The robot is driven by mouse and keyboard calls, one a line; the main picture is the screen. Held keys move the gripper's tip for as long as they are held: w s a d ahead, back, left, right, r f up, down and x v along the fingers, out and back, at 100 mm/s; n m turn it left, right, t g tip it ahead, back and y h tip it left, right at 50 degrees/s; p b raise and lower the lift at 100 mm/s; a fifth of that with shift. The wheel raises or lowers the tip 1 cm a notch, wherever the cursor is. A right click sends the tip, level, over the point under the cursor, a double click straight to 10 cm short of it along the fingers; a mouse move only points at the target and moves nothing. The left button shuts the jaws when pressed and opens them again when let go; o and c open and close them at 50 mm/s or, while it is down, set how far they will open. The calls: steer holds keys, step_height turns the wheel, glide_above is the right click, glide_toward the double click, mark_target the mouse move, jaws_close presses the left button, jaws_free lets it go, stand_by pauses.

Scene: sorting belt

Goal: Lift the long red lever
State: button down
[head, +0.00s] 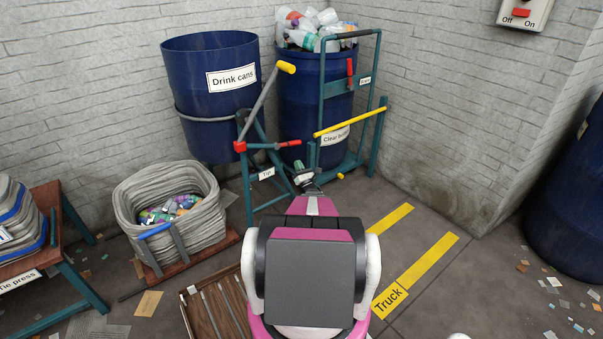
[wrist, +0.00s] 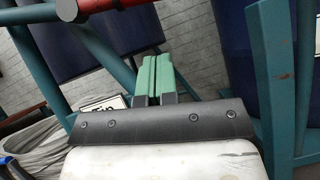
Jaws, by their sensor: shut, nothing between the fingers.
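No lever is red along its whole length. At the tipping stand, a long grey lever (head: 262,100) slants up to a yellow grip (head: 287,67). A shorter horizontal bar has a red grip (head: 290,143) and meets a red block (head: 240,146) at the grey lever's foot. My gripper (head: 300,168) is just below and in front of the red grip, apart from it. In the wrist view its green fingers (wrist: 158,75) are together and empty.
A "Drink cans" drum (head: 208,108) hangs behind the stand. Right of it, a teal gate (head: 322,95) with a yellow bar (head: 350,120) and small red handle (head: 350,72) fronts a bottle drum (head: 295,105). A can-filled basket (head: 125,205) stands left.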

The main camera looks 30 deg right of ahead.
steer(key=w+r, duration=0.3)
steer(key=r, duration=0.2)
steer(key=shift+w+d+r+h, duration=0.3)
steer(key=shift+w+d+r, duration=0.05)
steer(key=shift+d, duration=0.1)
steer(key=shift+d+r, duration=0.25)
steer(key=shift+r, duration=0.15)
stand_by(0.3)
steer(key=r, duration=0.1)
steer(key=d+r, duration=0.1)
steer(key=r, duration=0.1)
steer(key=shift+r, duration=0.1)
step_height(320, 180, up, 5)
glide_above(298, 143)
steer(key=s+a, duration=0.1)
stand_by(0.4)
stand_by(0.4)
